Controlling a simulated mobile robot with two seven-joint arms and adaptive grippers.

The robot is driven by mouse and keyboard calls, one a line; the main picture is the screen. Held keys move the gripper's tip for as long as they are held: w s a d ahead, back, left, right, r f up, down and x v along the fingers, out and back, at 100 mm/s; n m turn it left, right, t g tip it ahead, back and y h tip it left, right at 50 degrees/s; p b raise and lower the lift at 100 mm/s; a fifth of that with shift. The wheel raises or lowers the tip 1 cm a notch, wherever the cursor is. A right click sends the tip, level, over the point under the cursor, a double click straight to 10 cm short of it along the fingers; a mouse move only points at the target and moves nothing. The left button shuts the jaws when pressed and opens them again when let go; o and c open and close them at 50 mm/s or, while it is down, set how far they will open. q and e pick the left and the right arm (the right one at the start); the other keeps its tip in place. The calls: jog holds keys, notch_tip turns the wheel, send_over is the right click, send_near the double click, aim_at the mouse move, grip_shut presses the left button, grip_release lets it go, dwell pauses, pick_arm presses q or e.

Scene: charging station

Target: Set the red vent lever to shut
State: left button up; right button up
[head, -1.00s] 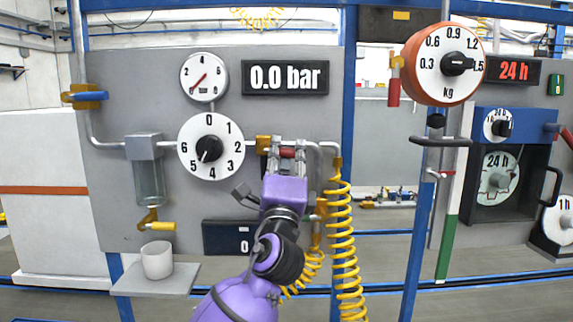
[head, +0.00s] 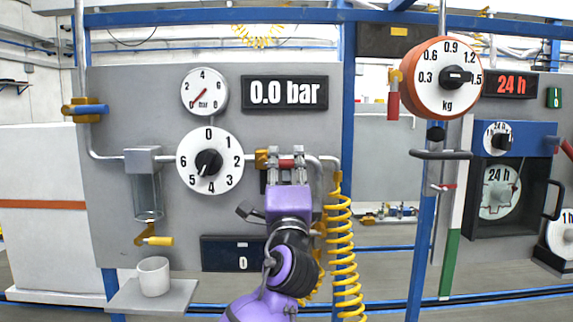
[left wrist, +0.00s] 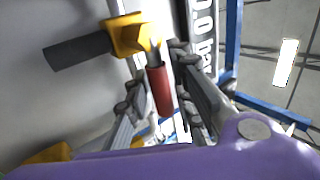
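The red vent lever (head: 286,163) sits on a yellow valve body (head: 262,160) on the pipe right of the 0–6 dial. It lies roughly level, its red grip pointing right. My left gripper (head: 287,158) is up at the lever, with its two grey fingers apart. In the left wrist view the red lever (left wrist: 160,90) runs from the yellow valve (left wrist: 133,36) into the space between the fingers (left wrist: 163,112). I see no clear squeeze on it; contact is hard to tell. My right gripper is not in view.
A yellow coiled hose (head: 342,250) hangs just right of my left arm. The pressure gauge (head: 204,92) and a 0.0 bar display (head: 285,93) are above. A white cup (head: 154,276) stands on a shelf (head: 180,296) at lower left. A blue post (head: 348,90) rises behind the hose.

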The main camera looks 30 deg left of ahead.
pick_arm(q)
jog(key=shift+o, duration=0.8)
jog(key=v, duration=1.2)
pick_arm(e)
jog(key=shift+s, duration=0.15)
